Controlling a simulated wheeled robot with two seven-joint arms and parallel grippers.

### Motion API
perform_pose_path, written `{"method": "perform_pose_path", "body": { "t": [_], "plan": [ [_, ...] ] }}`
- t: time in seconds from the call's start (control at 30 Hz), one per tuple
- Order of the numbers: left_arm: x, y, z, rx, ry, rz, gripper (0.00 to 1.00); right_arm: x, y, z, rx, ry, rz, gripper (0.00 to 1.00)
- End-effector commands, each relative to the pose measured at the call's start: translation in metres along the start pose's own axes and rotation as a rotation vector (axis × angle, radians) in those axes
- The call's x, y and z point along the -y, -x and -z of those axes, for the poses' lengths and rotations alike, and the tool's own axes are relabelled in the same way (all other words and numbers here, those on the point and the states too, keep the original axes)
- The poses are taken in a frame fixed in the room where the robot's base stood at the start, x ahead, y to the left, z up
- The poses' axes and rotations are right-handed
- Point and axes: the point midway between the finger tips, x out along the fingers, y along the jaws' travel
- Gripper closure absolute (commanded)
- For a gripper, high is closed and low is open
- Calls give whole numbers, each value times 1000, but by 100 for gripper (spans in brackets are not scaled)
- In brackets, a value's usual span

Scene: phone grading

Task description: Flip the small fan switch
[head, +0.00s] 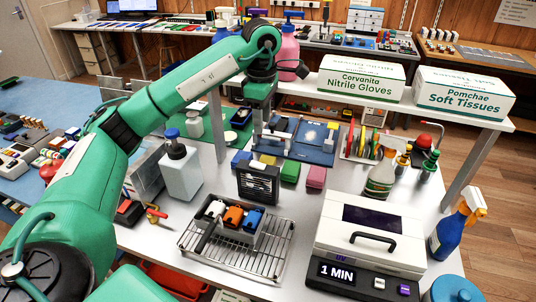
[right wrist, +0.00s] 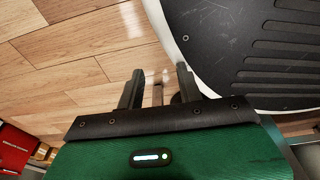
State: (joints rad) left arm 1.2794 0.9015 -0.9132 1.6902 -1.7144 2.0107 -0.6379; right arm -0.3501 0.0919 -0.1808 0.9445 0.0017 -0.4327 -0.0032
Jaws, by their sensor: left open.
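The small fan appears to be the black, square-framed box (head: 258,183) standing upright near the middle of the white table in the head view. I cannot make out its switch. My left arm reaches in from the left and bends down, with its gripper (head: 259,122) behind and above the fan, apart from it. The left gripper is open, its fingertips small and hard to see. In the right wrist view my right gripper (right wrist: 158,90) has its two dark fingers apart, empty, over the wood floor.
A wire rack (head: 235,250) with colored blocks in a holder stands in front of the fan. A white soap bottle (head: 181,172) is to its left. A white box machine (head: 370,235) and a spray bottle (head: 382,175) are to its right.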

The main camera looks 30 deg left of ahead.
Motion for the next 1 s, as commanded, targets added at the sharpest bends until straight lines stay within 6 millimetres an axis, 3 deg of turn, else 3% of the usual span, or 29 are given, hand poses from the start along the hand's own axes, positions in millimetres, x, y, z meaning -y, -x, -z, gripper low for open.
{"method": "perform_pose_path", "body": {
  "t": [0.27,0.8,1.0],
  "plan": [
    [1,-29,0,0,0,4,56,0,-2,4,-3,0,-1,64],
    [1,-121,0,1,-1,3,56,0,2,-4,2,2,-1,64],
    [0,-135,0,1,-1,1,56,-1,2,-5,4,2,-1,64]
  ]
}}
